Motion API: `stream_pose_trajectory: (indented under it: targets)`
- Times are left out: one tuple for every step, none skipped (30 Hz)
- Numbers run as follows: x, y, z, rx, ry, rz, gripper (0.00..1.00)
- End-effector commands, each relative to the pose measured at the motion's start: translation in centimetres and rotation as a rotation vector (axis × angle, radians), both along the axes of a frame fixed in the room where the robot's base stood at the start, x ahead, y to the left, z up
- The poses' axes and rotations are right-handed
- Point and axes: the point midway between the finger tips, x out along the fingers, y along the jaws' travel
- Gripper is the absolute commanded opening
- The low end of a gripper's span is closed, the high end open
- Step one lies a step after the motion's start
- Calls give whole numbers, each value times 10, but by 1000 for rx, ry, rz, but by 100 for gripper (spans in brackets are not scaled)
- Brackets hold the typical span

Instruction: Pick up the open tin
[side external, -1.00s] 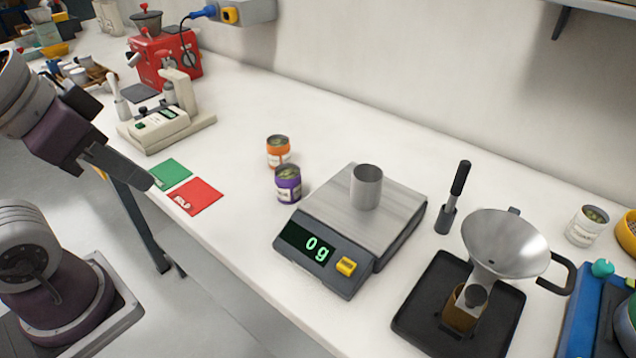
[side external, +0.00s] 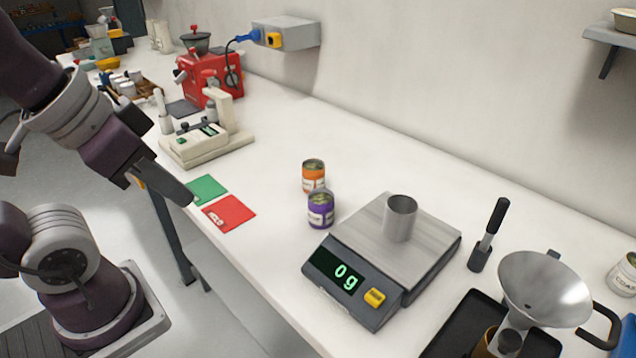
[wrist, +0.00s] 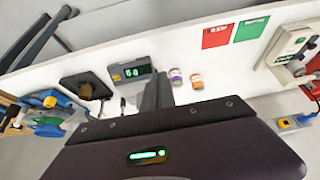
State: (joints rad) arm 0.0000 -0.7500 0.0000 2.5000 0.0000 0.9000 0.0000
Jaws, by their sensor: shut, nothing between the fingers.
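An orange-labelled tin (side external: 313,178) and a purple-labelled tin (side external: 320,211) stand upright, close together, on the white bench left of the scale. Green contents show at their tops, and I cannot tell for sure which is the open tin. In the wrist view the purple tin (wrist: 176,77) and the orange tin (wrist: 196,82) lie beyond the fingers. A white tin (side external: 622,274) is cut off at the right edge. My gripper (side external: 188,199) is shut and empty, at the bench's front edge near the red card, well left of the tins.
A scale (side external: 356,303) reading 0 g carries a steel cup (side external: 400,217). A red card (side external: 229,213) and green card (side external: 207,190) lie flat near my gripper. A funnel (side external: 543,290) and a black-handled tool (side external: 488,236) stand right. The bench behind the tins is clear.

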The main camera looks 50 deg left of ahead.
Motion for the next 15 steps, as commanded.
stream_pose_trajectory:
  targets:
    - [0,0,0,0,0,0,0]
    - [0,0,0,0,0,0,0]
    - [0,0,0,0,0,0,0]
    - [0,0,0,0,0,0,0]
    - [0,0,0,0,0,0,0]
    - [0,0,0,0,0,0,0]
    - [0,0,0,0,0,0,0]
    - [0,0,0,0,0,0,0]
    - [0,0,0,0,0,0,0]
    - [0,0,0,0,0,0,0]
    - [0,0,0,0,0,0,0]
    - [0,0,0,0,0,0,0]
    - [0,0,0,0,0,0,0]
    - [0,0,0,0,0,0,4]
    - [0,0,0,0,0,0,12]
